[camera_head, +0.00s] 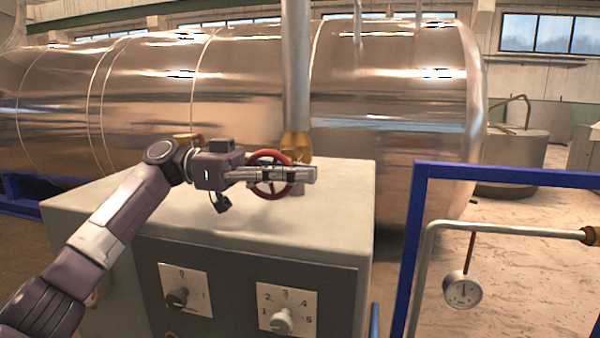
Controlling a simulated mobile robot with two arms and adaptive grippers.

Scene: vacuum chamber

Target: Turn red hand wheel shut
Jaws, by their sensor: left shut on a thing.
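The red hand wheel (267,155) stands upright on top of the grey control cabinet, at the foot of a vertical pipe with a brass fitting (296,146). My left arm comes in from the left, and my left gripper (305,174) reaches across the front of the wheel. Its fingers are shut on the wheel and cover the wheel's middle and part of its right side. The exact contact of the fingertips with the rim is hard to make out. My right gripper is not in view.
The grey cabinet (110,205) carries two knobs (177,298) (281,321) on its front. A big shiny metal tank (400,90) lies behind it. A blue frame (416,240), a bent pipe (500,229) and a gauge (462,290) stand at the right.

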